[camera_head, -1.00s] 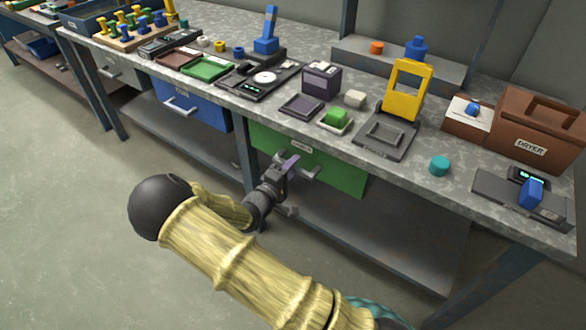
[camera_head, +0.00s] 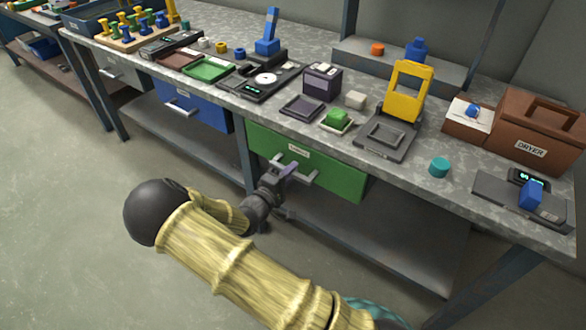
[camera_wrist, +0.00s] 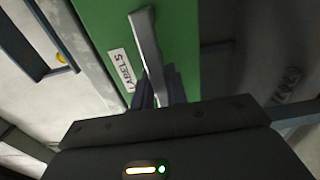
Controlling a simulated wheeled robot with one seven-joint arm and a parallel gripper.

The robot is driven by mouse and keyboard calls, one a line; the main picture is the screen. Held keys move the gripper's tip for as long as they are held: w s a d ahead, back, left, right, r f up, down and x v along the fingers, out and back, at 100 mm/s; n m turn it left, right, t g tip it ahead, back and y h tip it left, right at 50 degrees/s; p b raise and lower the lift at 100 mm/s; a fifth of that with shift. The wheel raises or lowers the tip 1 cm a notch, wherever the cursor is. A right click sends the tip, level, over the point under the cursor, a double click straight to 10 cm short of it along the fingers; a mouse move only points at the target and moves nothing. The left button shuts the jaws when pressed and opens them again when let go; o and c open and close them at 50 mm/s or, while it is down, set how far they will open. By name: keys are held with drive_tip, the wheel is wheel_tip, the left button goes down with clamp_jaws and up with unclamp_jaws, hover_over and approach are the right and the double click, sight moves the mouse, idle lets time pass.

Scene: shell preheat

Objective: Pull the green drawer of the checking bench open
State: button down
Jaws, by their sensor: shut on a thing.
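The green drawer (camera_head: 341,180) is under the front edge of the checking bench (camera_head: 395,160), and its front stands slightly out from the bench edge. It has a pale label and a grey bar handle (camera_head: 309,177). My gripper (camera_head: 287,173) is at the handle, in front of the drawer. In the wrist view the green drawer front (camera_wrist: 186,30) shows behind the handle (camera_wrist: 147,45), with the label reading "LABELS" beside it. The fingers (camera_wrist: 158,88) are shut on the handle bar; their tips are partly hidden by the gripper body and the bar.
A blue drawer (camera_head: 200,108) is to the left under the same bench. A lower shelf (camera_head: 390,235) lies below the green drawer. A yellow frame (camera_head: 404,92), a teal cylinder (camera_head: 438,167) and a brown dryer (camera_head: 535,130) stand on top. The floor in front looks clear.

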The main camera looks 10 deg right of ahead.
drive_tip(key=p+v, duration=0.2)
drive_tip(key=v, duration=1.5)
drive_tip(key=shift+s+a+p, duration=0.2)
drive_tip(key=shift+p, duration=0.15)
drive_tip(key=c, duration=1.4)
unclamp_jaws()
drive_tip(key=shift+a+r, duration=0.1)
drive_tip(key=p+v, duration=0.1)
drive_tip(key=v, duration=1.6)
drive_tip(key=shift+s+a, duration=0.1)
drive_tip(key=shift+s, duration=0.05)
